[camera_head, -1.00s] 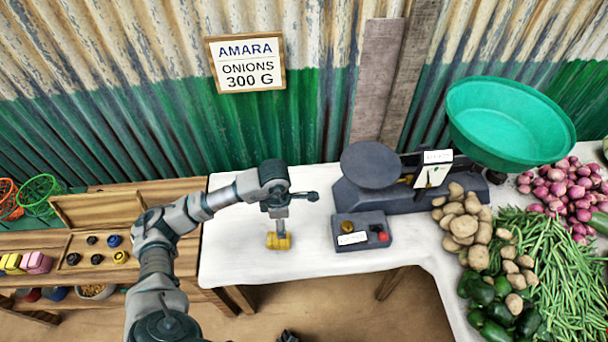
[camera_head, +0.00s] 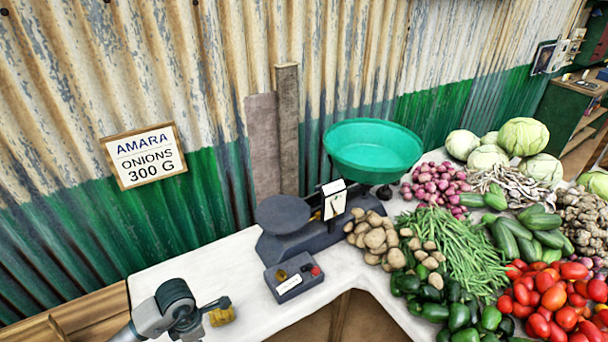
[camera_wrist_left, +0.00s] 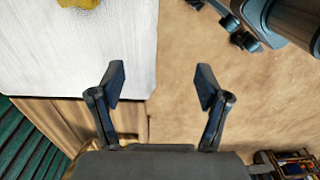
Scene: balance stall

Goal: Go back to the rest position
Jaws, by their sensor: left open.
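My left gripper (camera_head: 205,318) is at the bottom left of the head view, over the white table (camera_head: 160,275). In the left wrist view my left gripper (camera_wrist_left: 160,85) has its fingers spread with nothing between them, and bare floor shows beyond. A yellow weight (camera_head: 222,316) is on the table beside the gripper, apart from it in the wrist view, where the weight (camera_wrist_left: 77,3) is cut by the top edge. Dark jointed parts at the wrist view's top right look like my right gripper (camera_wrist_left: 236,32); its jaw state is unclear.
Potatoes (camera_head: 373,238), beans (camera_head: 450,245) and tomatoes (camera_head: 550,290) fill the table's right side.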

